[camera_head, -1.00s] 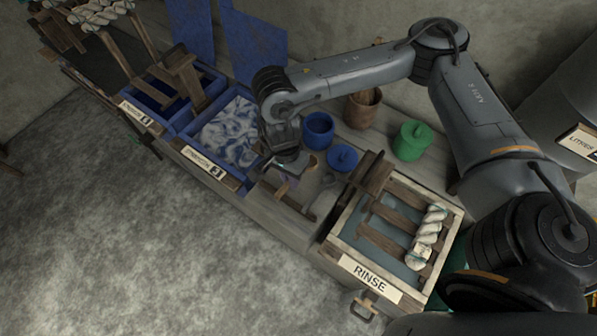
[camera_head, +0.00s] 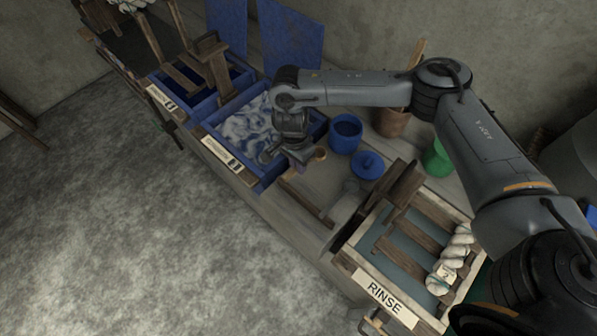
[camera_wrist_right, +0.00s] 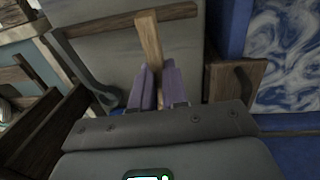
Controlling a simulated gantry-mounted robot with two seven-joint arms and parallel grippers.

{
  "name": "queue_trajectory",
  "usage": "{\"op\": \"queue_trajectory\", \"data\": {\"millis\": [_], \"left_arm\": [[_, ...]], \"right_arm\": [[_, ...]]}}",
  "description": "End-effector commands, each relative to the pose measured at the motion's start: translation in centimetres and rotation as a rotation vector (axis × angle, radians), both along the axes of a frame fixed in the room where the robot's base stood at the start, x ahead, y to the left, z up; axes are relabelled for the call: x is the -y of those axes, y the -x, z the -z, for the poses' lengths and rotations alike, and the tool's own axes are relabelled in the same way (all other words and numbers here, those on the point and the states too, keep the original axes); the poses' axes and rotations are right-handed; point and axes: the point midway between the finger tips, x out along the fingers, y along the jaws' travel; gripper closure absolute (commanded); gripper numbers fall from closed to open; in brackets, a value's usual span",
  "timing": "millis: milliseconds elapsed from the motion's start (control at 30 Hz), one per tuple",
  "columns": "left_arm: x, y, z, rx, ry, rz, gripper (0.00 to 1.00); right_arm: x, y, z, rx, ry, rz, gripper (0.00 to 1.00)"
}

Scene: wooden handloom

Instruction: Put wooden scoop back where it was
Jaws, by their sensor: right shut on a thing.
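My right gripper (camera_head: 303,160) is above the bench, beside the near right corner of the blue vat with swirled liquid. In the wrist view its two purple fingers (camera_wrist_right: 160,88) are shut on the wooden scoop (camera_wrist_right: 150,42). A light wooden length of it, seemingly the handle, runs up and away from between the fingers. In the head view a small brown round piece (camera_head: 319,153) shows just right of the gripper, perhaps part of the scoop. The rest of the scoop is hidden by the gripper. My left gripper is not in view.
The blue vat (camera_head: 272,176) is left of the gripper. A wooden bar (camera_head: 307,203) lies on the bench before the rinse tray (camera_head: 352,258).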

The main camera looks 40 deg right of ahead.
Motion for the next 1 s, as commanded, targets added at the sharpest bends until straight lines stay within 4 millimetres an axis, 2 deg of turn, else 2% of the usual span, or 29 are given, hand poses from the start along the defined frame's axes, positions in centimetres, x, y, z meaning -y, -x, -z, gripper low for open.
{"op": "queue_trajectory", "data": {"millis": [167, 467, 900, 933, 1000], "left_arm": [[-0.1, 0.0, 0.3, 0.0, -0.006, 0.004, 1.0], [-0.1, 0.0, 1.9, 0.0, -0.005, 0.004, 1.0], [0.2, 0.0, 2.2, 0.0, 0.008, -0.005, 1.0], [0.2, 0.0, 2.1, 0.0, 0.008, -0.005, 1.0], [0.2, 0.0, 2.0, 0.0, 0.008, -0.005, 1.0]], "right_arm": [[0.0, -0.3, 0.6, 0.0, -0.001, -0.002, 1.0], [0.1, -0.2, 4.1, -0.001, 0.0, 0.0, 1.0], [0.1, -0.2, 4.6, 0.0, 0.0, 0.0, 1.0], [0.1, -0.2, 4.5, 0.0, 0.0, 0.0, 0.83], [0.1, -0.2, 4.4, 0.0, 0.0, 0.0, 0.73]]}}
